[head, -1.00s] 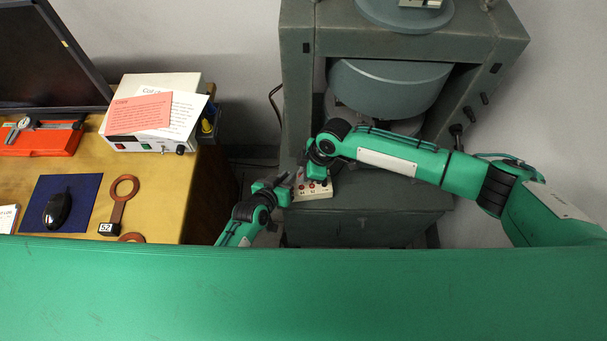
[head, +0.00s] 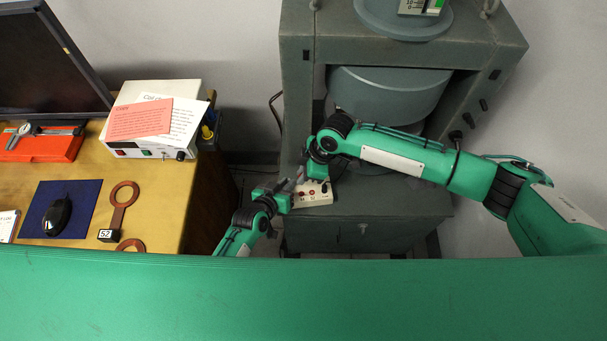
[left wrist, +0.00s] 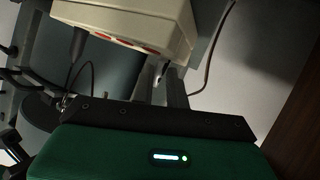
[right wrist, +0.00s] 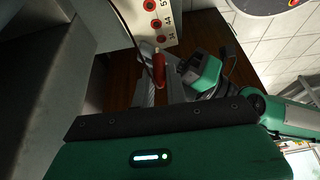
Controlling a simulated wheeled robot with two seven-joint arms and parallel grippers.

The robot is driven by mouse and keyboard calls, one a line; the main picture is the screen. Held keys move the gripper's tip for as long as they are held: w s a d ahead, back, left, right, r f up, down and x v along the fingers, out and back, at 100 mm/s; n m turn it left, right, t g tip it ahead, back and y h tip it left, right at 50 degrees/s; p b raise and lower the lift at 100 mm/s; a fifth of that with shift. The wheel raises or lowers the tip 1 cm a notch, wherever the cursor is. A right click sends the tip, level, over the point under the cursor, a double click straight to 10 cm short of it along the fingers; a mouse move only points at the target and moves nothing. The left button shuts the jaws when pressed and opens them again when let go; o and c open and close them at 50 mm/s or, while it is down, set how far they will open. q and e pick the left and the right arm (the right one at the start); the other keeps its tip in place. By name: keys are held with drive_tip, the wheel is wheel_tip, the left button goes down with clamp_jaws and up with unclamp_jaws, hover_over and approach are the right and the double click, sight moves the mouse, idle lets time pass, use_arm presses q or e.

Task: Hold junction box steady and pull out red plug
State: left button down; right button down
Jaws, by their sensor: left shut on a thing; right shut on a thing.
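The cream junction box (head: 318,197), with a row of red sockets, sits on the grey ledge of the machine. My left gripper (head: 291,198) is shut on the box's left end; the box also shows at the top of the left wrist view (left wrist: 145,18). My right gripper (head: 312,176) is over the box. In the right wrist view its fingers are shut on the red plug (right wrist: 158,66), close to the box's edge. I cannot tell whether the plug's tip is still inside a socket. The left gripper also shows beside it there (right wrist: 206,74).
A black plug with a cable (left wrist: 77,42) hangs at the box in the left wrist view. The grey machine (head: 470,120) rises behind the box. A wooden desk (head: 150,200) with a mouse, copper rings and a white instrument (head: 150,150) stands left.

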use_arm(q)
drive_tip(key=shift+s+f, duration=0.2)
drive_tip(key=shift+f, duration=0.15)
use_arm(e)
drive_tip(key=shift+r, duration=0.1)
use_arm(q)
drive_tip(key=c, duration=1.3)
unclamp_jaws()
drive_tip(key=shift+w+a+r, duration=0.1)
